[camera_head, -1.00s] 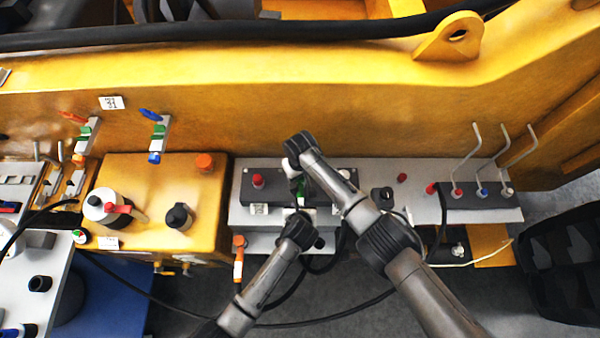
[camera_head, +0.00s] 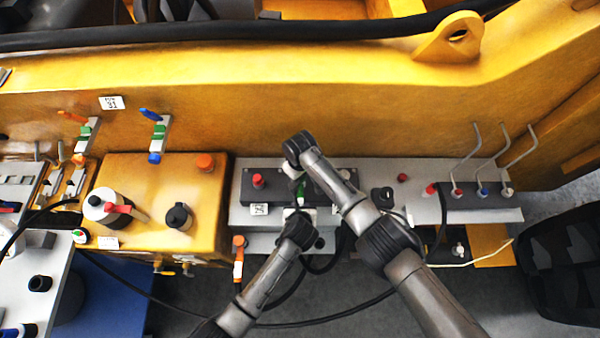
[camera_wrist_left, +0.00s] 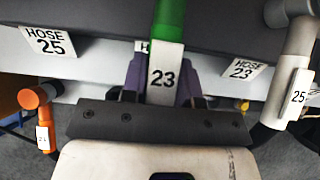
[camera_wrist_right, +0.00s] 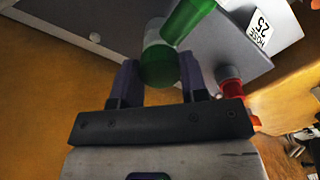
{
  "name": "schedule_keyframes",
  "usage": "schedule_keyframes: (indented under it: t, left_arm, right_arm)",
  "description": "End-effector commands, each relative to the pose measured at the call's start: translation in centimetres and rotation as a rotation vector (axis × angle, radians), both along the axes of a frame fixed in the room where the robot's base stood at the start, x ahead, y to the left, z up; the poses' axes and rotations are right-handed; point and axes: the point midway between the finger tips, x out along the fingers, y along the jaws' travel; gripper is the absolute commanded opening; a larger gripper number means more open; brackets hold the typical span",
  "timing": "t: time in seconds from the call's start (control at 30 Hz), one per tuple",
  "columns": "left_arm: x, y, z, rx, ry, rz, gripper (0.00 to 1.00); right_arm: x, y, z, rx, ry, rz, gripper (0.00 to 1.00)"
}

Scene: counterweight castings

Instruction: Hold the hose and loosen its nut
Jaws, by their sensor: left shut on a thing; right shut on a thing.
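The hose end carries a white tag marked 23 (camera_wrist_left: 164,75) and sits below a green nut (camera_wrist_left: 171,18) in the left wrist view. My left gripper (camera_wrist_left: 160,88) is shut on the hose, its purple fingers on both sides of the tag. In the right wrist view the green nut (camera_wrist_right: 158,72) lies between the fingers of my right gripper (camera_wrist_right: 158,82), which is shut on it. In the head view the right wrist hangs over the grey block, and the left gripper (camera_head: 300,212) is just in front. The right fingers are mostly hidden there.
A red-capped fitting (camera_head: 258,181) stands left of the grippers on the dark block. Another hose with an orange end (camera_head: 238,243) hangs at front left. Bent levers (camera_head: 480,155) rise farther right.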

Motion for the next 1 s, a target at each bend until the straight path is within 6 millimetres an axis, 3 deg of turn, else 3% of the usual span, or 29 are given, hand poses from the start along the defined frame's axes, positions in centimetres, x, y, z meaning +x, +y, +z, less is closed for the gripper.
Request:
schedule_keyframes:
  t: [1.0]
  left_arm:
    - [0.00, 0.02, 0.00, 0.000, 0.000, 0.000, 0.05]
  right_arm:
    - [0.06, -0.08, 0.01, 0.000, 0.000, 0.964, 0.17]
